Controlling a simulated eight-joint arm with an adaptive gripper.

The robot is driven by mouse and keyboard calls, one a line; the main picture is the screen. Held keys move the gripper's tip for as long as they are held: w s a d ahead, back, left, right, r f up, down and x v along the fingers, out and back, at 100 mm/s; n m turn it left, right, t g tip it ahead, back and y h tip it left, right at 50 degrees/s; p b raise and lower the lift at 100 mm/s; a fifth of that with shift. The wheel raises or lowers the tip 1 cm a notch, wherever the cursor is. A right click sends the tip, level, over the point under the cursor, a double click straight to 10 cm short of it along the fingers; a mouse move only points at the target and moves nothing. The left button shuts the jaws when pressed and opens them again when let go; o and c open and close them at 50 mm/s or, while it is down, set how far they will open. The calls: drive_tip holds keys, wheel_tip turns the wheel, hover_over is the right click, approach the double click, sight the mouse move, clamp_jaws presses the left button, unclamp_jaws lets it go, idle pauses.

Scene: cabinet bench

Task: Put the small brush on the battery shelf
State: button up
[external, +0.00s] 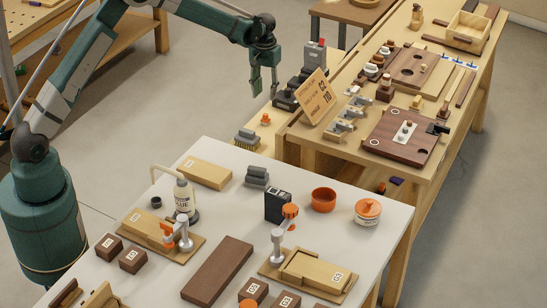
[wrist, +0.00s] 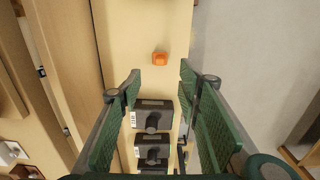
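My gripper (external: 265,92) is open and empty, raised above the low pale battery shelf. In the wrist view its two green fingers (wrist: 160,82) stand wide apart, with nothing between them. Black batteries (external: 287,97) stand on the shelf; in the wrist view two dark batteries (wrist: 153,115) with white labels show below the fingers. What looks like the small brush (external: 246,138), a block with grey-green bristles, lies at the shelf's near end in the external view. I cannot make it out in the wrist view.
A small orange object (external: 265,118) lies on the shelf between batteries and brush; it also shows in the wrist view (wrist: 160,58). The wooden bench (external: 440,166) with a tilted sign (external: 318,97) stands to the right. A crowded white table (external: 222,158) is in front.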

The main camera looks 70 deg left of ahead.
idle(0.6)
drive_tip(key=s+d+r+m+t, duration=0.1)
drive_tip(key=s+d+r, duration=0.1)
drive_tip(key=d+r, duration=0.55)
drive_tip(key=s+d+r+m+t, duration=0.1)
drive_tip(key=s+d+r, duration=0.25)
drive_tip(key=r, duration=0.65)
drive_tip(key=s+d+r+m+t, duration=0.1)
drive_tip(key=s+d+r+m, duration=0.1)
drive_tip(key=s+d+r, duration=1.2)
drive_tip(key=s+d+r+m+t, duration=0.2)
drive_tip(key=s+d+r+m, duration=0.1)
drive_tip(key=s+d, duration=0.9)
drive_tip(key=s+d+f+m+t, duration=0.1)
drive_tip(key=s+d+f, duration=0.1)
drive_tip(key=s, duration=0.6)
drive_tip(key=s+d+f+m+t, duration=0.1)
drive_tip(key=s+d+f, duration=0.1)
drive_tip(key=s, duration=0.7)
drive_tip(key=shift+d, duration=0.8)
